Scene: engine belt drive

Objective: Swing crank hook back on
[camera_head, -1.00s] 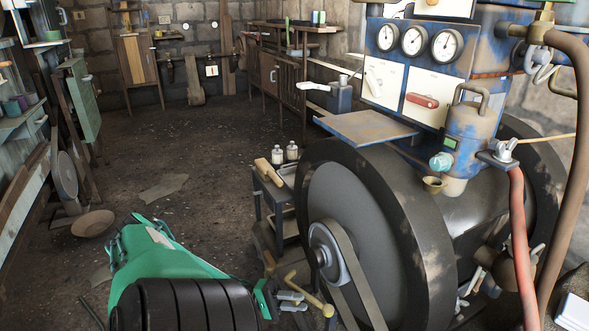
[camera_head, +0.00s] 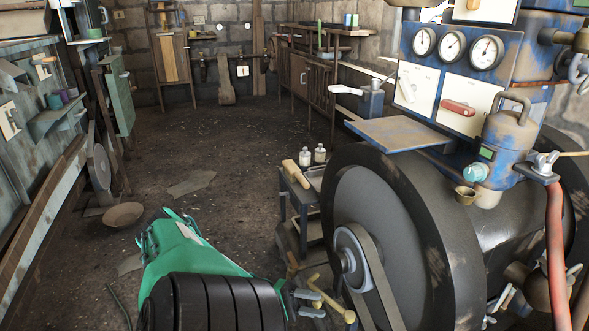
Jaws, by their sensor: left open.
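The brass-coloured crank (camera_head: 331,299) is low in front of the large dark flywheel (camera_head: 345,188), beside the belt pulley (camera_head: 352,258). Its knobbed end points to the lower right. My left gripper (camera_head: 311,303) is at the end of the green arm coming in from the lower left. Its two grey fingers are apart, close to the crank's left side. I cannot tell whether they touch it. No hook can be made out on the crank. My right gripper is not in view.
A small dark stand (camera_head: 305,196) with a wooden-handled tool and two small bottles stands left of the flywheel. A blue engine panel with gauges (camera_head: 453,47) rises above. A shallow bowl (camera_head: 124,214) lies on the floor at left.

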